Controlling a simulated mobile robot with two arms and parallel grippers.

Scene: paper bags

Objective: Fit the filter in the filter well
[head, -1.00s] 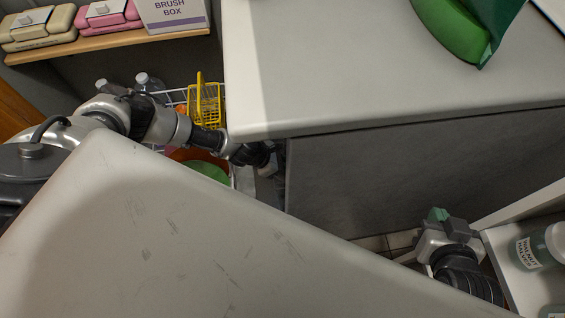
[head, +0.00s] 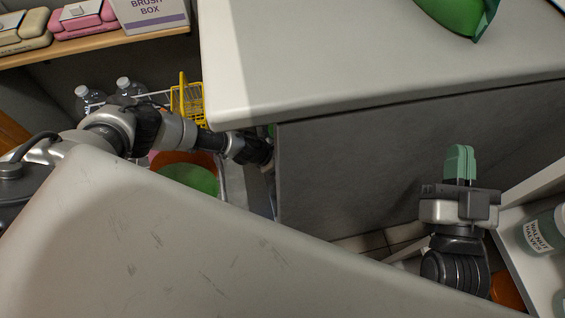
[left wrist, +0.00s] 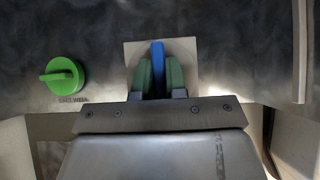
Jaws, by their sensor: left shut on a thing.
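In the left wrist view my left gripper (left wrist: 159,78) has its green fingers shut on an upright blue tab (left wrist: 158,54). Behind the tab is a pale square plate (left wrist: 185,46) on a grey metal face. Whether tab and plate are both the filter, and how far it sits in the filter well, I cannot tell. A green knob (left wrist: 63,76) is on the face to the left, above a small label ending in what looks like "WELL". In the head view my left gripper's fingers are hidden behind the counter corner. My right gripper (head: 460,160) points up, green fingers together and empty.
A pale counter (head: 330,60) with a green bag (head: 460,15) lies ahead, and a scuffed pale surface (head: 150,240) is in front. A yellow basket (head: 188,102) and bottles (head: 126,87) stand left.

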